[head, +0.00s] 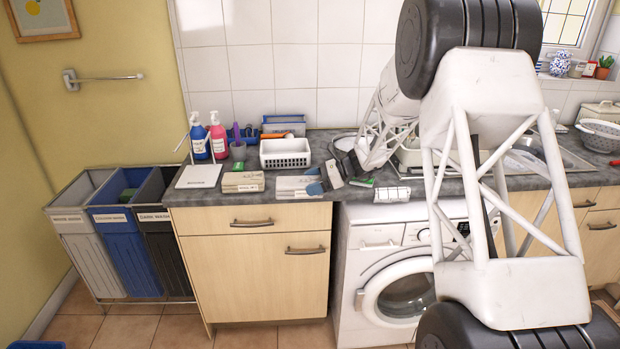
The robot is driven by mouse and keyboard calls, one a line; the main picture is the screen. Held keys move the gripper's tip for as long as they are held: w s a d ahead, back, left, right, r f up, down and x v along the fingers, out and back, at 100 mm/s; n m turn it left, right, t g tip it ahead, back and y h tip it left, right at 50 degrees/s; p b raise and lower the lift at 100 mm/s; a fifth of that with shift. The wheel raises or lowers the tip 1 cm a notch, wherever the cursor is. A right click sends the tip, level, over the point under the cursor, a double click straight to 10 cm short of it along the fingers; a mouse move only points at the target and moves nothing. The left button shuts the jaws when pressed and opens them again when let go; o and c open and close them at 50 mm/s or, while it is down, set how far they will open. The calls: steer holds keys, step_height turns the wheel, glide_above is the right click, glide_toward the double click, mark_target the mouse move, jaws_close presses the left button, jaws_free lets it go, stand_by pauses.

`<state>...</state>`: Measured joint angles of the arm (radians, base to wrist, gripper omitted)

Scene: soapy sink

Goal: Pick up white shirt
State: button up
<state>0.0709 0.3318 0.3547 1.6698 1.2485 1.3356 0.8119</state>
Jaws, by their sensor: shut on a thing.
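My gripper (333,175) is low over the front edge of the grey worktop, partly hidden by my own arm. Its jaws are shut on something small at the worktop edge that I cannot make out. A folded whitish-grey cloth with blue parts (293,185) lies just left of the jaws, close to or touching them. A white checked piece (391,194) hangs at the worktop edge on the right. I cannot tell which of these, if either, is the white shirt.
A folded beige-green stack (243,182), a white basket (285,153), soap bottles (199,136) and a purple-handled cup (238,151) stand on the worktop to the left. Three labelled laundry bins (125,216) stand at the left. A washing machine (385,265) is below. The sink (525,150) lies behind my arm.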

steer(key=shift+s+d+r, duration=0.1)
steer(key=shift+s+d, duration=0.05)
steer(key=shift+s, duration=1.2)
